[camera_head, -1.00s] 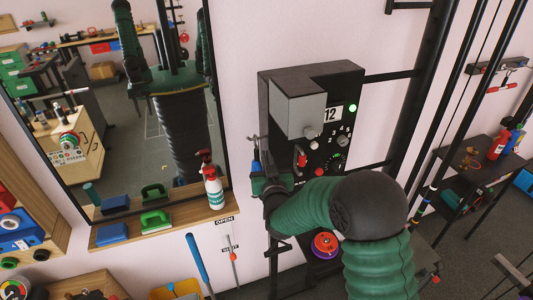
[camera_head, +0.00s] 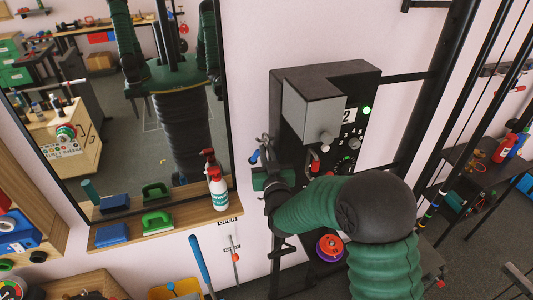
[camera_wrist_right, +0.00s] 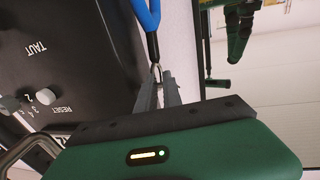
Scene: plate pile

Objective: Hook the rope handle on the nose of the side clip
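My right gripper (camera_head: 264,150) is in front of the wall, just left of the dark machine box (camera_head: 330,75). In the right wrist view, its two grey fingers (camera_wrist_right: 160,82) are close together around the small metal end of a blue rope handle (camera_wrist_right: 150,15). The blue strands meet in a dark sleeve just above the fingertips. A small blue bit (camera_head: 254,155) by the gripper in the head view looks like the same handle. I cannot pick out the side clip or its nose for sure. My left gripper is not directly in view.
The box has a grey block (camera_head: 310,115), a red lever (camera_head: 314,165), a green light and dials; its panel (camera_wrist_right: 50,60) reads TAUT and RESET in the wrist view. A mirror (camera_head: 130,110) and wooden shelf (camera_head: 190,217) with a spray bottle (camera_head: 217,190) stand left.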

